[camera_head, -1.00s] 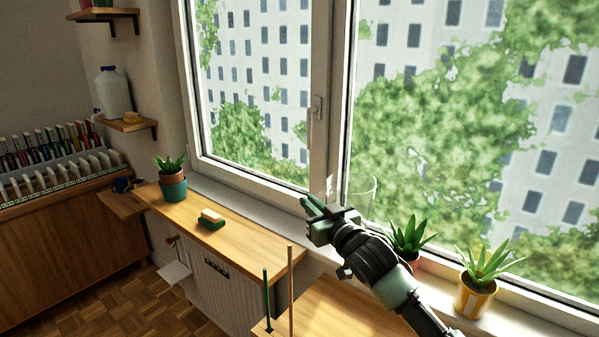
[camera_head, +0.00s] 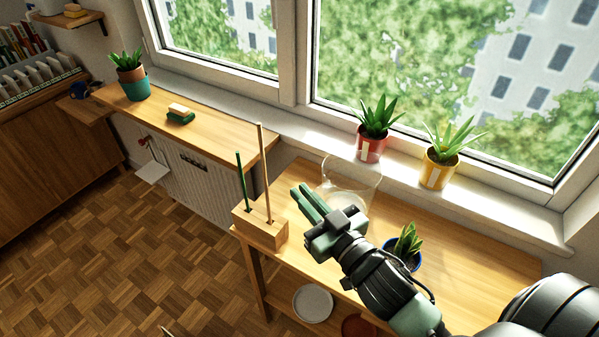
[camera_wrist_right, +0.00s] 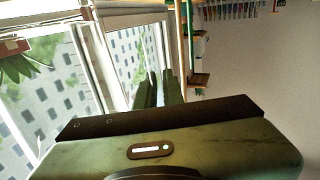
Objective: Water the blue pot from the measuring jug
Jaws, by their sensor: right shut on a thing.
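The measuring jug (camera_head: 368,178) is clear glass and hard to see against the light. In the head view it looks roughly upright, over the near wooden table. My right gripper (camera_head: 312,203) is shut on it, at its left side as pictured. I cannot tell whether its base touches the table. The blue pot (camera_head: 417,264) holds a spiky green plant (camera_head: 407,242) and stands on the table, right of and nearer than the jug. My right arm hides part of the pot. In the right wrist view the green fingers (camera_wrist_right: 158,92) show, but no clear jug. My left gripper is not in view.
A wooden block (camera_head: 262,234) with two upright sticks stands at the table's left end, close to the fingers. A red pot (camera_head: 370,150) and a yellow pot (camera_head: 438,174) stand on the sill (camera_head: 490,210). The table's right part (camera_head: 480,270) is clear.

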